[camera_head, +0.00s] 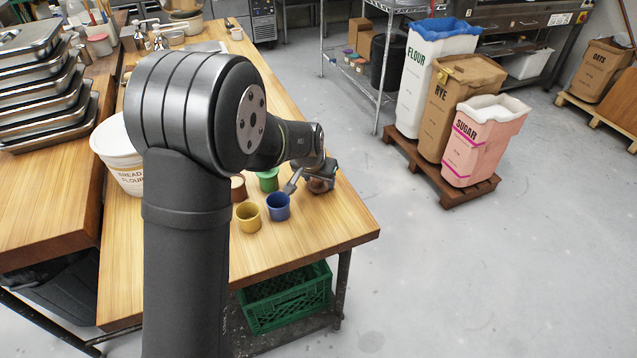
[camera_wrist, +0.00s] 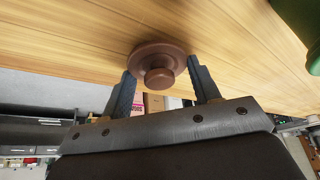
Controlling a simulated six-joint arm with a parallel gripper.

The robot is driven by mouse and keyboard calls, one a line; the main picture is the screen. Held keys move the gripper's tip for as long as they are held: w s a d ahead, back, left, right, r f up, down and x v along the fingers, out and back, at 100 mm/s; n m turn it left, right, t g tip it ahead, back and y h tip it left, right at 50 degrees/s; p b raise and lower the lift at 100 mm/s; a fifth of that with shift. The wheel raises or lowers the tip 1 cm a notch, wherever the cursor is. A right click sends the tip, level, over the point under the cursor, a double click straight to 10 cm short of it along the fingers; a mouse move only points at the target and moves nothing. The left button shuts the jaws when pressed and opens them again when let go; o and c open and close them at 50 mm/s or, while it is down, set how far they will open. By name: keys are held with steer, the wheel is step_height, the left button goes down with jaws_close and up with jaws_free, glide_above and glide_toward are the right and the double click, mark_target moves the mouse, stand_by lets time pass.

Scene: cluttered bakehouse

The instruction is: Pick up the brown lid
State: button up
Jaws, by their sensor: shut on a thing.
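The brown lid (camera_head: 321,185) is at my gripper, near the right edge of the wooden table. In the wrist view the round brown lid (camera_wrist: 158,60) lies between the two fingers, its knob toward the camera. My gripper (camera_wrist: 163,76) is shut on it, one finger on each side. In the head view my gripper (camera_head: 313,178) points down at the lid and partly covers it. I cannot tell whether the lid touches the table top.
Blue (camera_head: 278,207), yellow (camera_head: 248,218), green (camera_head: 268,181) and brown (camera_head: 238,188) cups stand left of my gripper. A flour tub (camera_head: 118,160) is farther left, partly behind my arm. The wooden table (camera_head: 335,228) is bare toward its front right corner.

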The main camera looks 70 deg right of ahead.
steer(key=shift+r, duration=0.15)
steer(key=shift+r, duration=0.3)
steer(key=r, duration=0.3)
steer(key=shift+s+r, duration=0.35)
steer(key=shift+r, duration=0.05)
steer(key=s+a+r, duration=0.4)
steer(key=s+r, duration=0.2)
steer(key=s, duration=0.3)
steer(key=w+a+r+n+t, duration=0.1)
steer(key=w+a+n, duration=0.25)
steer(key=w, duration=1.05)
steer(key=w+a+n+t, duration=0.1)
steer(key=w+a+n, duration=0.25)
steer(key=w, duration=1.15)
steer(key=shift+m+y, duration=0.3)
steer(key=shift+m, duration=0.2)
steer(key=shift+s+a+f, duration=0.1)
steer(key=shift+a+f, duration=0.05)
steer(key=shift+f, duration=2)
steer(key=shift+o, duration=0.2)
steer(key=shift+f, duration=1.1)
